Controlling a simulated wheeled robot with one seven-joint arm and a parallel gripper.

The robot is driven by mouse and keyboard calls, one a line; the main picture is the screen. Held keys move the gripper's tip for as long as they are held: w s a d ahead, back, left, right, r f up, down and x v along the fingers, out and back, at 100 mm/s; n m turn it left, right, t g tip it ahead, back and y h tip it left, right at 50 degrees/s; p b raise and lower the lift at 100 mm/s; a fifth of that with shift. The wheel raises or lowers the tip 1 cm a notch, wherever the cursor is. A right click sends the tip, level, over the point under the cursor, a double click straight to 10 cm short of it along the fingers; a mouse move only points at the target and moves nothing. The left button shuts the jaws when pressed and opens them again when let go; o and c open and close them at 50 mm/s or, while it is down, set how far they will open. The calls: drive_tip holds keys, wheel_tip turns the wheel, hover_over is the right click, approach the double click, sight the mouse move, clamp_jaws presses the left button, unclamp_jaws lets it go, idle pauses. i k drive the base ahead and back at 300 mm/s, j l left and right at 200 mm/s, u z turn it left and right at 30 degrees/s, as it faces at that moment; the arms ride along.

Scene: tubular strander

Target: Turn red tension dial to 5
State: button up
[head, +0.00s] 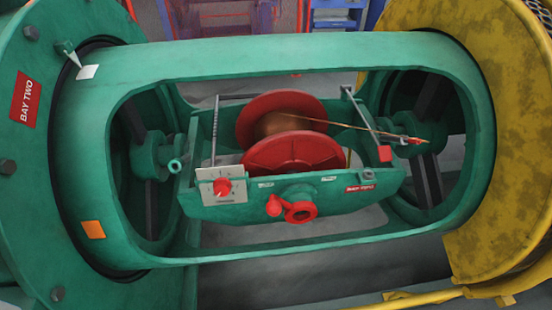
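The red tension dial (223,188) is a small red knob on a pale square plate (209,195). The plate is fixed to the left end of the green cradle (240,211), inside the large green tube frame (270,55). The dial's pointer seems to be directed roughly upward, but the scale marks and numbers are too small to read. My gripper is not in view, and nothing touches the dial.
A red spool (290,152) with copper wire sits in the cradle. A red handwheel (300,212) projects from the cradle's front, right of the dial. The frame's lower rail (300,247) runs below. A yellow section (510,130) stands at right.

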sight(222, 186)
drive_tip(key=k+j+z, duration=0.15)
drive_tip(key=j, duration=0.3)
drive_tip(key=k+j+z, duration=0.15)
drive_tip(key=j, duration=0.25)
drive_tip(key=k+j+z, duration=0.15)
drive_tip(key=j, duration=0.25)
